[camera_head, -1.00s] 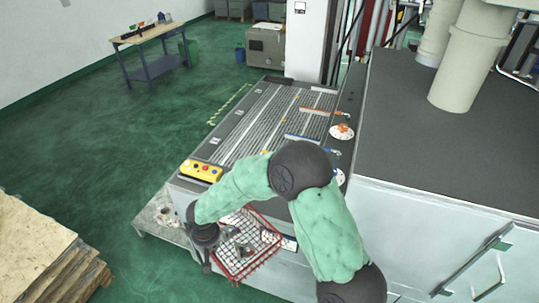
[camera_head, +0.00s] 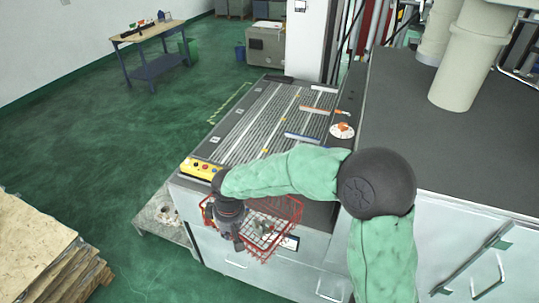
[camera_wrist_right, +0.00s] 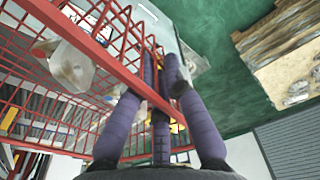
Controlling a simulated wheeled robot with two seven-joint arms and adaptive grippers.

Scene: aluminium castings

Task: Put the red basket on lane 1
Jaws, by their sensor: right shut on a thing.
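The red wire basket (camera_head: 284,207) hangs in front of the near end of the lane table, with grey metal castings inside it. My right gripper (camera_head: 238,245) is shut on the basket's left side, and its body hides part of that side. In the right wrist view the fingers (camera_wrist_right: 165,75) close on the red rim (camera_wrist_right: 100,58), with pale castings behind the mesh. The striped lanes (camera_head: 268,125) run away from the basket. Small number plates stand along their left edge, too small to read. My left gripper is out of view.
A yellow button box (camera_head: 198,168) sits at the table's near left corner, close to my right arm. A white dish with orange parts (camera_head: 342,131) lies at the right of the lanes. Stacked boards (camera_head: 35,240) stand at lower left.

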